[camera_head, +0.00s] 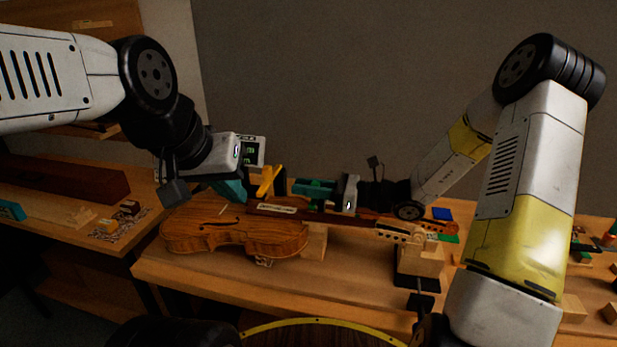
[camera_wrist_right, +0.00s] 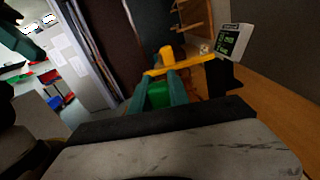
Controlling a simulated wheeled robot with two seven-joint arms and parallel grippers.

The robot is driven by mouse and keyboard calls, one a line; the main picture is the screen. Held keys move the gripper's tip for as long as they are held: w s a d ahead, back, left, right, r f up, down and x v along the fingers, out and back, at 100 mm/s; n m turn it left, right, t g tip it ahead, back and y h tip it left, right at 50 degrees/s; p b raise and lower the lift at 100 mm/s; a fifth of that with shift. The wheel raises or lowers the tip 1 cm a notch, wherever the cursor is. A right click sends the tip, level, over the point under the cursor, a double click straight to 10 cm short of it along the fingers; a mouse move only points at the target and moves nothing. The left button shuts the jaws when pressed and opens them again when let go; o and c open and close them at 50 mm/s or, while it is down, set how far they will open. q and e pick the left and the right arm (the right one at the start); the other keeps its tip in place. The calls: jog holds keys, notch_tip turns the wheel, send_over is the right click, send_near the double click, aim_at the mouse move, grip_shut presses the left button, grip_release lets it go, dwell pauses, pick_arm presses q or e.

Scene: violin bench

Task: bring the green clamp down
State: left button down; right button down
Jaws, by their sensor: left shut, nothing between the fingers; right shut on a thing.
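The green clamp (camera_wrist_right: 157,95) shows in the right wrist view as a green body between the teal fingers of my right gripper (camera_wrist_right: 160,85). The gripper is shut on it. In the head view, my right gripper (camera_head: 300,187) reaches in from the right, above the violin's neck, and the fingers largely hide the clamp. A yellow bar with a knob (camera_wrist_right: 178,67) is just beyond the fingertips; I cannot tell whether it belongs to the clamp. The brown violin (camera_head: 232,237) lies on the bench. My left gripper (camera_head: 232,190) is shut and empty above the violin's body.
A small display with green digits (camera_head: 252,151) stands behind my left gripper. The bench (camera_head: 200,275) is clear in front of the violin. A wooden block (camera_head: 418,262) is near the violin's head. A side table (camera_head: 60,222) at left holds a dark long box (camera_head: 65,180).

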jog(key=shift+s+f+n, duration=0.15)
jog(key=shift+f+n, duration=0.15)
jog(key=shift+n, duration=0.1)
dwell(0.3)
jog(key=c, duration=1.2)
grip_release()
jog(key=shift+c, duration=0.2)
jog(key=s+d, duration=0.1)
jog(key=d, duration=0.6)
jog(key=shift+s+d, duration=0.25)
jog(key=shift+d, duration=0.1)
jog(key=shift+s, duration=0.1)
